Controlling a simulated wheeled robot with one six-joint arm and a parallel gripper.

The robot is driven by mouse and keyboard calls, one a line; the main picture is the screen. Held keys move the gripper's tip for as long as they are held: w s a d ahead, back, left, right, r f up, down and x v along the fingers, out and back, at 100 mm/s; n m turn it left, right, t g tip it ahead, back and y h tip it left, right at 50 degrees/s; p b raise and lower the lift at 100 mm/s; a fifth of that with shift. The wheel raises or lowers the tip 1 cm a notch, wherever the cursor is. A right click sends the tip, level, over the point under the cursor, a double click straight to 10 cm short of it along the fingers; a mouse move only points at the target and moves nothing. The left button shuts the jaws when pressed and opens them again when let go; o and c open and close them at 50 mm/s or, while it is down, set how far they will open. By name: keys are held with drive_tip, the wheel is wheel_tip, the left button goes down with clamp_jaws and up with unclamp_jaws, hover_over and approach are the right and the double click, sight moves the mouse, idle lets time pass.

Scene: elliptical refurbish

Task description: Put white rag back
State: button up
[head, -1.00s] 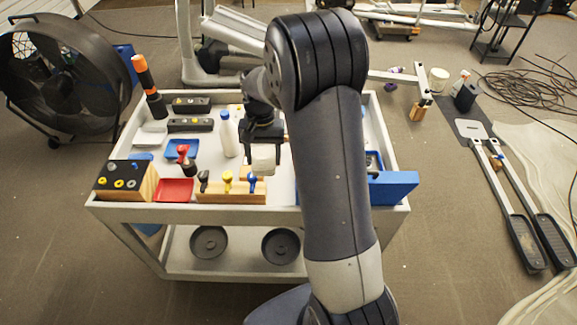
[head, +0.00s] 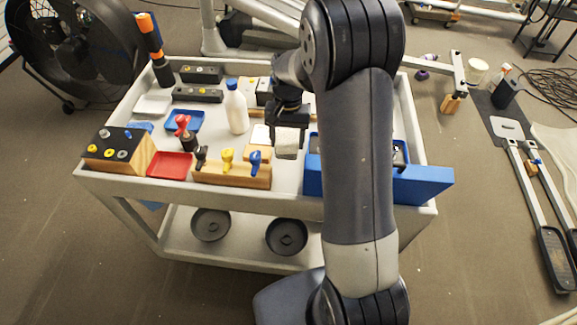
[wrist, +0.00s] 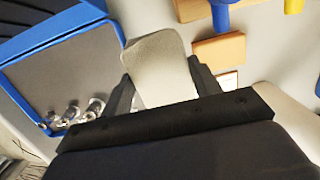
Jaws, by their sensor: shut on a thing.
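The white rag (head: 287,140) is a small pale folded block hanging below my gripper (head: 287,127) over the right-middle part of the cart top. In the wrist view the rag (wrist: 159,68) sits between the two dark fingers, and my gripper (wrist: 160,88) is shut on it. The rag appears held above the cart surface, near a wooden block (head: 258,153). My arm hides part of the cart to the right of the rag.
The grey cart (head: 205,202) carries a blue tool case (head: 420,186) at right, a wooden rack with coloured handles (head: 232,174), a red tray (head: 170,165), a blue tray (head: 185,121) and a white bottle (head: 237,108). A black-orange tool (head: 154,50) stands at the back left.

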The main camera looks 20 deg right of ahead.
sight(288, 138)
wheel_tip(288, 138, down, 9)
drive_tip(key=shift+p, duration=0.5)
drive_tip(key=shift+f, duration=0.2)
drive_tip(key=o, duration=0.9)
drive_tip(key=shift+r, duration=0.15)
drive_tip(key=r, duration=0.4)
drive_tip(key=w+r+b, duration=0.1)
drive_tip(key=r, duration=0.7)
drive_tip(key=shift+w+d, duration=0.25)
drive_tip(key=shift+d, duration=0.05)
